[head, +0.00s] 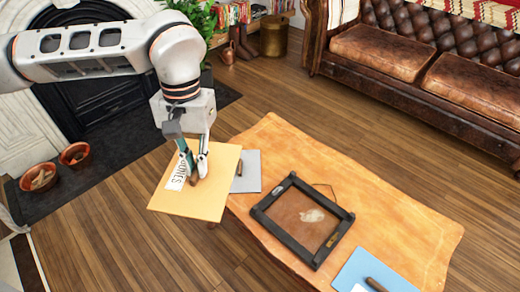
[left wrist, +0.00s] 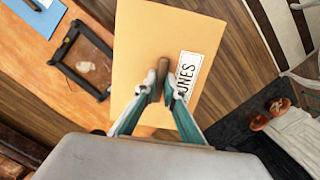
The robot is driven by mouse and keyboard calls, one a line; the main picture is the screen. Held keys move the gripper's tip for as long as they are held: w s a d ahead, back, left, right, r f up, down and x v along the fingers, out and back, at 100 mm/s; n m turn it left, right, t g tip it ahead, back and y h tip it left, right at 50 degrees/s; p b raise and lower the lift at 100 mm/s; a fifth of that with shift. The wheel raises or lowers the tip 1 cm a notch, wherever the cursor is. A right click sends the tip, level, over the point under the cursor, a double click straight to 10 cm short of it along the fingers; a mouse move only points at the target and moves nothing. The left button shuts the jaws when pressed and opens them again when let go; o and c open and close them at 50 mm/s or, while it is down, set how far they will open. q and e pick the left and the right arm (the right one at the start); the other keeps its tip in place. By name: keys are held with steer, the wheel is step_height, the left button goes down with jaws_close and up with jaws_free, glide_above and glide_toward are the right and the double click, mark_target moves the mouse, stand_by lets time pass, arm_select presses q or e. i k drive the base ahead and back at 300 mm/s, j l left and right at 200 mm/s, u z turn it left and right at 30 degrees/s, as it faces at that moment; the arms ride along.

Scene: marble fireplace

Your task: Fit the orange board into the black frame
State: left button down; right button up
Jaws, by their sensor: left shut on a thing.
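The board also fills the middle of the left wrist view (left wrist: 150,40). The black frame (head: 265,207) lies on the table to the right of the board, with a brown inside and a pale patch. It also shows at the upper left of the left wrist view (left wrist: 99,43). My right gripper is not in view.
The wooden table (head: 400,215) also bears a grey board (head: 250,180), partly behind the orange one, and a blue board (head: 355,270) with a handle at the front right. A leather sofa (head: 430,60) stands behind. Bare table lies right of the frame.

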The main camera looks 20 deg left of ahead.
mark_target(301, 218)
steer(key=i+j, duration=0.1)
steer(key=j, duration=0.35)
steer(key=i+j+z, duration=0.1)
steer(key=j, duration=0.35)
steer(key=i+j, duration=0.1)
steer(key=j, duration=0.35)
steer(key=z, duration=1.35)
